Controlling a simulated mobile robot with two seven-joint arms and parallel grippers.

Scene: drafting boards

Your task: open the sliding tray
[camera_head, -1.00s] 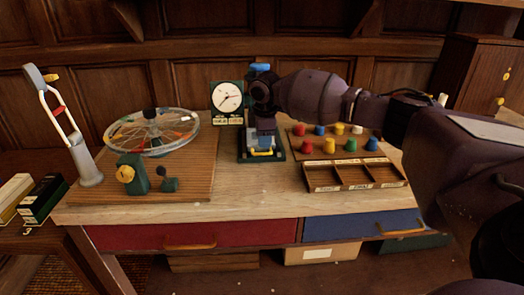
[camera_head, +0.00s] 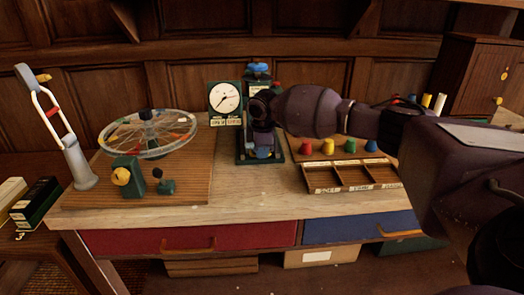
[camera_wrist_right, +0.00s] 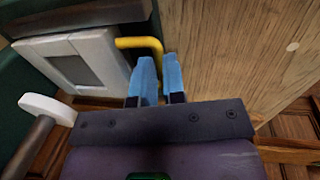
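The green device (camera_head: 243,156) stands mid-table, with my right gripper (camera_head: 263,145) over its front; the arm hides much of it. In the right wrist view, a yellow bar handle (camera_wrist_right: 139,42) sticks out beside a pale grey boxy part (camera_wrist_right: 100,55). My right gripper's two blue fingertips (camera_wrist_right: 160,72) are at the handle's near end, with a narrow gap between them. The handle's end shows at that gap; whether the fingers press on it cannot be told. I cannot see any tray standing out. My left gripper is not in view.
A dial clock (camera_head: 225,98) stands behind and left. A spoked wheel (camera_head: 148,133) is on a wooden board at left. Coloured knobs (camera_head: 328,147) and a compartment box (camera_head: 353,178) are at right, under my arm. The table front is clear.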

